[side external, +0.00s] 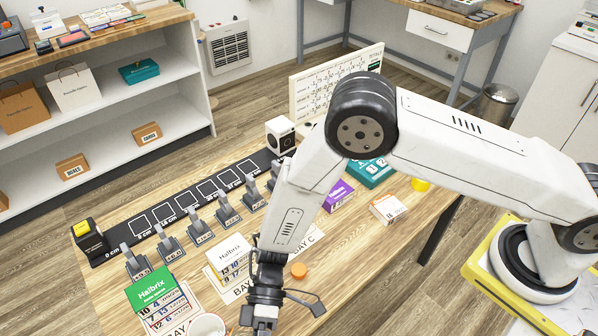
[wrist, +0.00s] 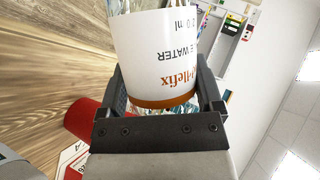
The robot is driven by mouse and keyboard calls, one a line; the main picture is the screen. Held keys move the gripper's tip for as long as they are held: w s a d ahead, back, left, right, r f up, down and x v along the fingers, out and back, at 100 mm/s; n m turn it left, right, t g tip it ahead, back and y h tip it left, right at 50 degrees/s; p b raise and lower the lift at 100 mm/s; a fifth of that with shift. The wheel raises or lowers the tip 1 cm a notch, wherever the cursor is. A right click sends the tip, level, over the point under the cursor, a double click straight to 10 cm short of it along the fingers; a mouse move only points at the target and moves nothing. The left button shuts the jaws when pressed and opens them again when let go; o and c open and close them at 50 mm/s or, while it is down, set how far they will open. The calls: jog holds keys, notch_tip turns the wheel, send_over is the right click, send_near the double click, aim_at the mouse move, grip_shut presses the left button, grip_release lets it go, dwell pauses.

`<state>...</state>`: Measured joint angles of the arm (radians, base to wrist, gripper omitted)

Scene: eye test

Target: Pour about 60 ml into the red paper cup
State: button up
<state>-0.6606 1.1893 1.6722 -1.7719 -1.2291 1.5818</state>
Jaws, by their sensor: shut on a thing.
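In the wrist view my gripper (wrist: 162,98) is shut on a bottle (wrist: 165,50) with a white label. The label reads "WATER" upside down in this view, over an orange-brown band. The bottle's ends are cut off or hidden, and I cannot tell the liquid level. A red thing (wrist: 85,118), probably the red paper cup, lies behind the left finger, partly hidden. In the side view my gripper (side external: 266,308) is at the bottom edge, and the bottle cannot be made out. A round white-rimmed vessel (side external: 207,326) is cut off left of it; its outside colour is unclear.
A green Halbrix box (side external: 152,290) and a white one (side external: 228,252) stand on printed bay sheets. Several grey clips line a dark marked strip (side external: 180,208). A small orange disc (side external: 298,270) lies right of my gripper. A purple box (side external: 338,195) stands farther back.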

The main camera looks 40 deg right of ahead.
jog(key=shift+f, duration=0.2)
dwell(0.7)
jog(key=shift+n, duration=0.3)
jog(key=shift+w+a+r+n+t+y, duration=0.15)
jog(key=shift+w+n+t, duration=0.1)
jog(key=shift+n+t, duration=0.25)
jog(key=shift+w+a+n+t+y, duration=0.15)
jog(key=shift+w+n+t, duration=0.1)
jog(key=shift+n+t, duration=0.25)
jog(key=shift+w+a+r+n+t, duration=0.1)
jog(key=shift+w+r+n+t, duration=0.1)
jog(key=shift+r+n+t, duration=0.6)
jog(key=shift+s+f+y, duration=0.15)
jog(key=shift+f+y, duration=0.05)
jog(key=shift+f, duration=0.4)
jog(key=shift+s+f+y, duration=0.1)
jog(key=shift+f+y, duration=0.1)
jog(key=shift+f, duration=0.4)
jog(key=shift+s+d+n+t+y, duration=0.1)
jog(key=shift+s+n+t+y, duration=0.1)
jog(key=shift+n+t, duration=0.35)
jog(key=shift+s+d+n+t+y, duration=0.1)
jog(key=shift+n+t+y, duration=0.2)
jog(key=shift+n, duration=0.35)
jog(key=shift+s+n+t, duration=0.1)
jog(key=shift+n+t, duration=0.25)
jog(key=shift+n, duration=0.15)
jog(key=shift+f+n+y, duration=0.1)
jog(key=shift+n+y, duration=0.3)
jog(key=shift+y, duration=0.1)
